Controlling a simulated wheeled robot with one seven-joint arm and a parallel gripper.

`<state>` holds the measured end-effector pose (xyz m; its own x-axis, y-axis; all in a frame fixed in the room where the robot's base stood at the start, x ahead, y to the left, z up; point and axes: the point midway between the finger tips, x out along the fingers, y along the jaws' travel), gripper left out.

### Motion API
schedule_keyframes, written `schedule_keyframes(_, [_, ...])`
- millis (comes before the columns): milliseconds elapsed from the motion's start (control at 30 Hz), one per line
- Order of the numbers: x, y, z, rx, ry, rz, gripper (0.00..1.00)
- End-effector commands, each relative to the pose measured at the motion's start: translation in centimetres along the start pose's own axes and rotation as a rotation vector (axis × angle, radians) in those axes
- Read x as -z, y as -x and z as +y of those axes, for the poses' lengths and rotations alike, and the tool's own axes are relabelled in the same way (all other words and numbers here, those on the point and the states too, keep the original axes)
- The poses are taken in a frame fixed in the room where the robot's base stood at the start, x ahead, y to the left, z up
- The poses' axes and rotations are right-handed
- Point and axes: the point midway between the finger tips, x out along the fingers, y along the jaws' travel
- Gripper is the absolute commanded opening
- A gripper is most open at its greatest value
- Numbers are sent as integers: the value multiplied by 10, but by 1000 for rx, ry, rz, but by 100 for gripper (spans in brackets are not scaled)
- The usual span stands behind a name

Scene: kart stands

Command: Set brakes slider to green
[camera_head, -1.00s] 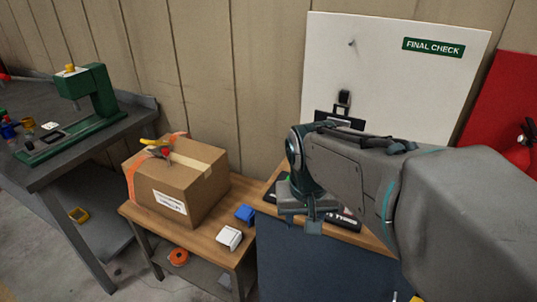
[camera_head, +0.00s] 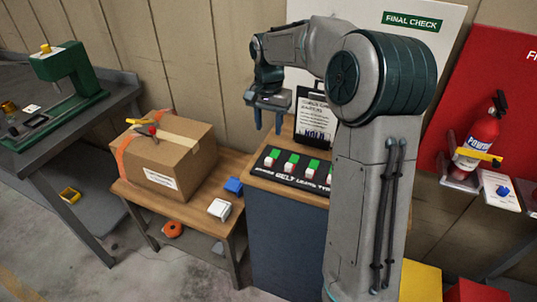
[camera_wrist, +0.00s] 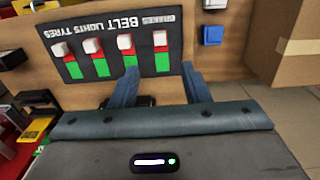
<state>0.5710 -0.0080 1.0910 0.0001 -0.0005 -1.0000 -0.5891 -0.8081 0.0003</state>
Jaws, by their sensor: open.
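The black slider panel (camera_head: 296,184) lies on the wooden top of a dark blue stand. It carries a row of white knobs with red and green strips. The brakes slider (camera_wrist: 162,42) is the rightmost in the wrist view and the leftmost in the head view (camera_head: 268,162). Its white knob sits at the label end of its track, with green showing at the far end. My gripper (camera_head: 268,122) is open and empty above the panel's far edge. In the wrist view its fingertips (camera_wrist: 162,82) lie on either side of the brakes track's line, apart from the knob.
A clipboard (camera_head: 315,112) stands behind the panel against a white board. A low table beside the stand holds a cardboard box (camera_head: 172,158), a blue block (camera_head: 233,186) and a white block (camera_head: 219,209). A fire extinguisher (camera_head: 478,138) is at the right.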

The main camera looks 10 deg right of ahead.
Motion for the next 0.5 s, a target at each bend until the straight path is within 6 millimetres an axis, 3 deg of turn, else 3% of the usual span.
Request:
schedule_keyframes(300, [-1, -67, 1, -2, 1, -6, 42])
schedule_keyframes(500, [-1, -101, 0, 0, 2, -3, 42])
